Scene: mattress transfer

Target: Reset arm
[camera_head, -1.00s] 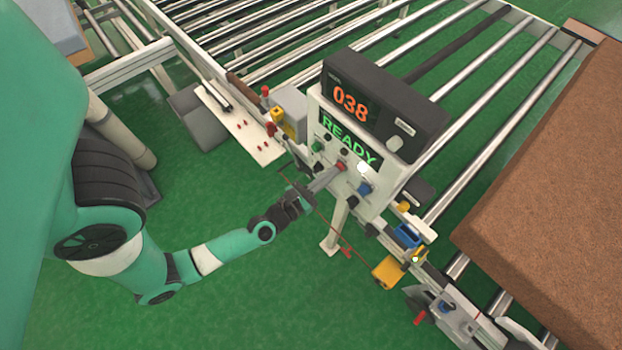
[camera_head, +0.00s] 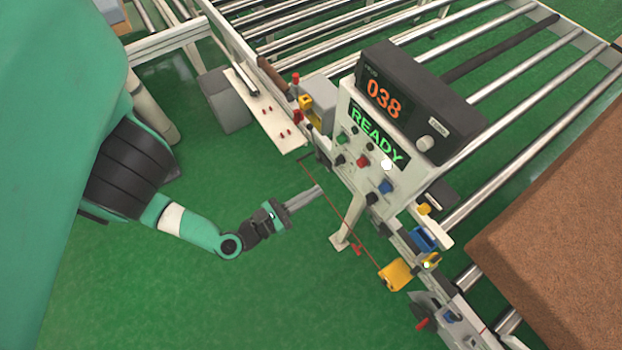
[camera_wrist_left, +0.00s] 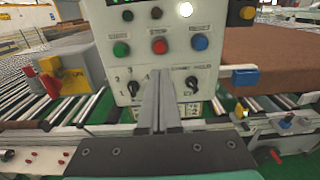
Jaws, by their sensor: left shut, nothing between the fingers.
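My left gripper (camera_head: 318,190) is shut and empty. In the head view it is over the green floor, to the left of the white control panel (camera_head: 372,165) and apart from it. It also shows in the left wrist view (camera_wrist_left: 158,75), its fingers together in front of the panel's lower part, between two black knobs. A green button (camera_wrist_left: 121,49), a red button (camera_wrist_left: 159,46) and a blue button (camera_wrist_left: 199,42) are on the panel. My right gripper is not in view.
A roller conveyor (camera_head: 490,80) runs behind the panel. A large brown mattress block (camera_head: 560,250) lies on it at the right. A thin red cord (camera_head: 350,228) runs along the conveyor's near side to a yellow part (camera_head: 396,275). Green floor (camera_head: 250,310) is open at the front.

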